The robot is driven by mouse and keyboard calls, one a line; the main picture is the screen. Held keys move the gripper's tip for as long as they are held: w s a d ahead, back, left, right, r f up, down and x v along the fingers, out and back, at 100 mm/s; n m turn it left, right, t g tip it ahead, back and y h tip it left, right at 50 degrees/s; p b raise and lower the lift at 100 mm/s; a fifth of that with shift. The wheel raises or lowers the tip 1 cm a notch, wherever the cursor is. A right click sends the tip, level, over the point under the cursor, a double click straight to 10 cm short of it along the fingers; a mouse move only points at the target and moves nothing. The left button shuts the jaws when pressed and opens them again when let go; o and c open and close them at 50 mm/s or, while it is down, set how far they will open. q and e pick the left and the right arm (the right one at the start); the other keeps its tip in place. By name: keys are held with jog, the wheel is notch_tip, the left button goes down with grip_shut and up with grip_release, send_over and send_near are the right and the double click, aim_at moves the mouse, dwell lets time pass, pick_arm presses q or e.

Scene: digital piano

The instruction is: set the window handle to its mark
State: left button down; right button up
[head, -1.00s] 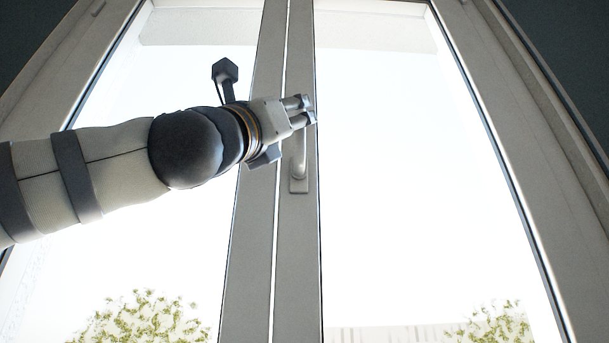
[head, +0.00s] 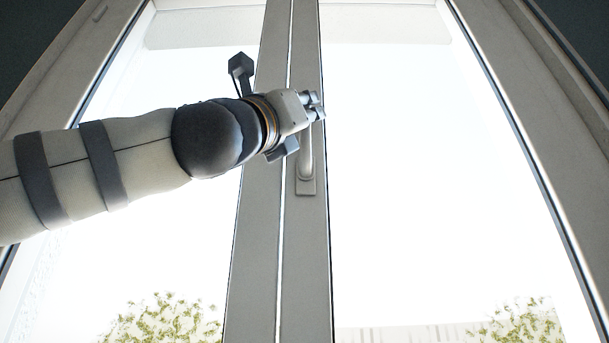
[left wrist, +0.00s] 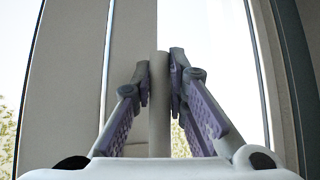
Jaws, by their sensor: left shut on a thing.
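The window handle (head: 306,168) is a pale grey lever on the right-hand sash's upright frame in the head view. It points upward from its base plate, and its upper part is hidden behind my gripper. My left gripper (head: 315,105) reaches in from the left and is shut on the handle. In the left wrist view the handle (left wrist: 159,105) stands upright between the two finger pads of my left gripper (left wrist: 160,85). I cannot make out a mark on the frame. My right gripper is not in view.
The two window sashes meet at the middle uprights (head: 259,230). Bright glass (head: 420,180) fills both sides. The outer frame (head: 535,130) runs down the right. Bushes (head: 160,318) show outside, low in the view. The area right of the handle is clear.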

pick_arm(q)
jog(key=shift+d+m, duration=0.1)
jog(key=shift+m, duration=0.2)
jog(key=shift+d+f+m+g+h, duration=0.3)
jog(key=shift+d+m+g, duration=0.5)
jog(key=shift+m+g, duration=0.65)
jog(key=shift+d+f+m+g+h, duration=0.2)
jog(key=shift+d+m+g+h, duration=0.25)
jog(key=shift+d+m+g, duration=0.7)
jog(key=shift+d+f+m+g+h, duration=0.3)
jog(key=shift+d+m+g, duration=0.2)
jog(key=shift+m+g, duration=1.25)
jog(key=c, duration=1.6)
grip_release()
jog(key=shift+d+m, duration=0.15)
jog(key=shift+m, duration=0.1)
jog(key=shift+o, duration=0.2)
